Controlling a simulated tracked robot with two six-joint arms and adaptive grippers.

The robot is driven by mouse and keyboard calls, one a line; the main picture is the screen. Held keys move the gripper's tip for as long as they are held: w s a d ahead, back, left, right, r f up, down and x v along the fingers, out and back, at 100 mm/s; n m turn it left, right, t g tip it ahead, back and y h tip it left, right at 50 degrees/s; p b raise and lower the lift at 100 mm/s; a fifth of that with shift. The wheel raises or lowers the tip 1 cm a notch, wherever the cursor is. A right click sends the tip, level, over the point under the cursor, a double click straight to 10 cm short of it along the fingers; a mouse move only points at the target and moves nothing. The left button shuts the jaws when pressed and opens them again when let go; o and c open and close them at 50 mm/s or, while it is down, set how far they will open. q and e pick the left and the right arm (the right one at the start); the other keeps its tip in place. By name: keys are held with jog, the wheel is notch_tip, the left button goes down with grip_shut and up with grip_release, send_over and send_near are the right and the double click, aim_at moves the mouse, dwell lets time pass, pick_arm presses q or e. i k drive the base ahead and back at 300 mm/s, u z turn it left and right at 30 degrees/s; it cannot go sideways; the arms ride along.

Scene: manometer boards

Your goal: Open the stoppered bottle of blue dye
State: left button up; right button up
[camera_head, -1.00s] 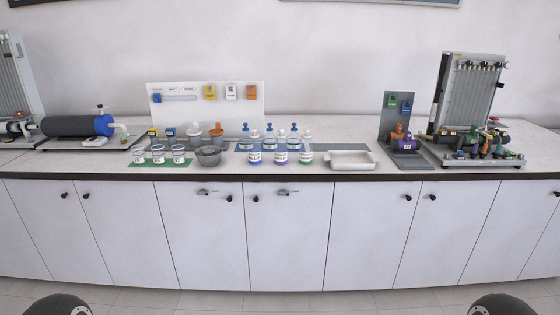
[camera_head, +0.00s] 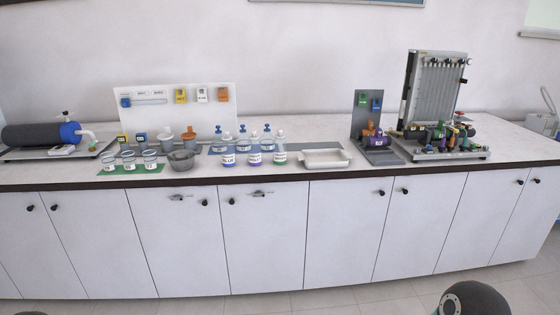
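Stoppered bottles stand in two short rows on the counter, left of the white tray. The front left bottle (camera_head: 228,157) has a label with blue lettering and appears to be the blue dye. It stands upright with its top in place. Beside it are a bottle with a purple-marked label (camera_head: 254,157) and one with a green-marked label (camera_head: 280,156). Behind them are bottles with blue tops (camera_head: 242,141). The small label text is hard to read. Neither gripper is in view; only dark rounded parts of mine show at the bottom edge.
A white tray (camera_head: 326,159) lies right of the bottles, and a grey bowl (camera_head: 182,160) stands to their left. Several beakers stand on a green mat (camera_head: 158,168). A manometer board (camera_head: 433,92) stands on the right. The counter's dark front edge (camera_head: 330,177) runs below.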

aim_at(228, 148)
jog(key=k, duration=0.55)
jog(key=u, duration=0.5)
jog(key=i, duration=2.65)
jog(key=z, duration=0.9)
jog(key=i, duration=0.25)
jog(key=z, duration=0.05)
jog(key=k, duration=0.9)
jog(key=z, duration=0.1)
